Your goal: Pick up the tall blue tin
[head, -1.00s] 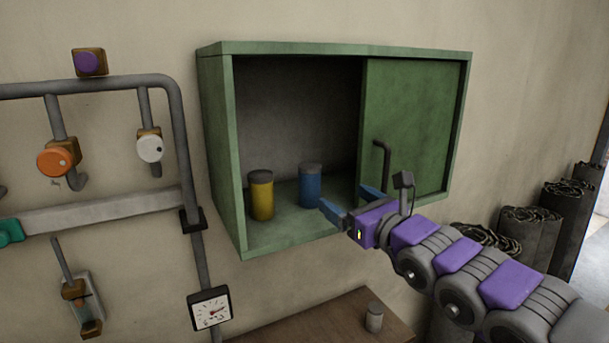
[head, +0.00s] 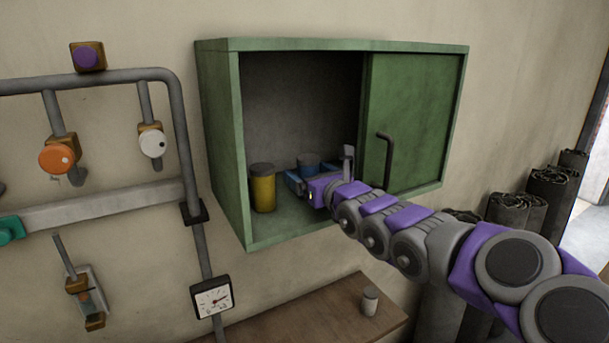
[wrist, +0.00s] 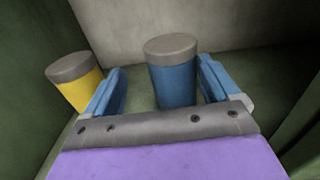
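The tall blue tin (head: 308,161) with a grey lid stands upright in the open left part of the green cabinet, partly hidden behind my gripper in the head view. In the wrist view the blue tin (wrist: 172,75) stands between my two fingers, nearer the right one. My gripper (head: 300,181) is open, inside the cabinet, with fingers on either side of the tin. The wrist view shows my gripper (wrist: 160,88) with a gap between the left finger and the tin; whether the right finger touches it I cannot tell.
A yellow tin (head: 263,188) stands just left of my gripper, also in the wrist view (wrist: 77,82). The green cabinet (head: 222,150) has a sliding door (head: 415,120) covering its right side. A small pale tin (head: 370,300) stands on the wooden table below.

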